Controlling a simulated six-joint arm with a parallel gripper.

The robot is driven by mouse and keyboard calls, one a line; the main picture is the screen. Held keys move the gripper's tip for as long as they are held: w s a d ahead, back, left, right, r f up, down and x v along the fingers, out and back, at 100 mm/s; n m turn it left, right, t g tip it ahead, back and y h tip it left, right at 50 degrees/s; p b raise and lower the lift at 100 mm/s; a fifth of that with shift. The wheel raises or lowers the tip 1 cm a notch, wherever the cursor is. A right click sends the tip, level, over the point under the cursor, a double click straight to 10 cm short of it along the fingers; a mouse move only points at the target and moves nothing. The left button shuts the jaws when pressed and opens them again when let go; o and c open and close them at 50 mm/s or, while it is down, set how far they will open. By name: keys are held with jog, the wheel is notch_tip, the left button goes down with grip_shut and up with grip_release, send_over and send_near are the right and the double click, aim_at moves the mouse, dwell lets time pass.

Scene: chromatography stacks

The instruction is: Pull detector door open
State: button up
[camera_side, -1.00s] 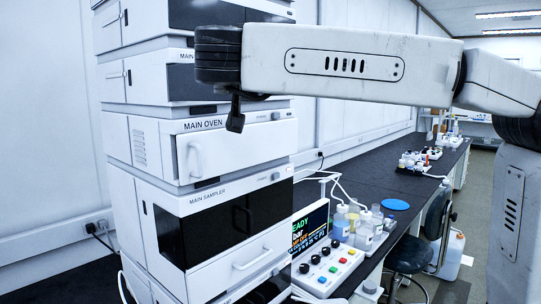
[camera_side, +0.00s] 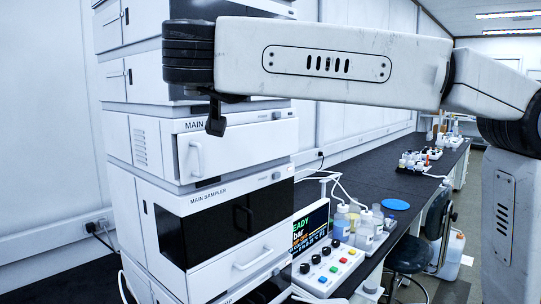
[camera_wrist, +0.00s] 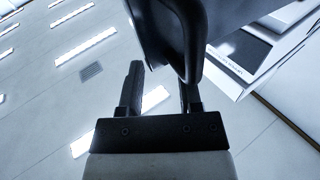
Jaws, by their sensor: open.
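The module above the main oven (camera_side: 140,76), probably the detector, has its front mostly hidden behind my arm in the side view. I cannot read its label there, nor see its door.
The main oven door with its white handle (camera_side: 195,158) is just below my gripper. The main sampler (camera_side: 235,225) sits under it. A control box (camera_side: 328,268) and bottles (camera_side: 365,230) stand to the right on the bench.

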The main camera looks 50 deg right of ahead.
jog(key=shift+s+a+f, duration=0.1)
jog(key=shift+s+a, duration=0.05)
jog(key=shift+a, duration=1.15)
jog(key=shift+s+a+f, duration=0.1)
jog(key=shift+a, duration=1.2)
jog(key=shift+s+a, duration=0.1)
jog(key=v, duration=0.7)
jog(key=shift+a, duration=0.25)
jog(key=shift+r, duration=0.1)
